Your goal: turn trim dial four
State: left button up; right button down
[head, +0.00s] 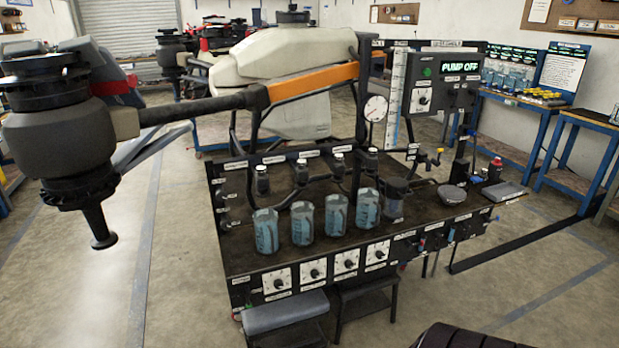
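Several white square dial plates with dark round knobs run in a row along the bench's front panel. From left to right they are a first dial (277,282), a second dial (314,271), a third dial (346,262) and a fourth dial (377,253) at the right end. The small labels above them are too small to read, so I cannot confirm which is marked four. The pointer directions are also hard to tell. The fourth dial is unobstructed. Neither of my grippers is in view.
Clear beakers with bluish contents (335,214) stand on the bench above the dials, under nozzles (338,164). A control box (445,82) reads "PUMP OFF". A drone arm with a motor (58,140) reaches left. Two low stools (284,311) (365,305) stand below the panel.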

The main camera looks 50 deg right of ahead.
aim_at(277, 284)
jog(key=z, duration=1.6)
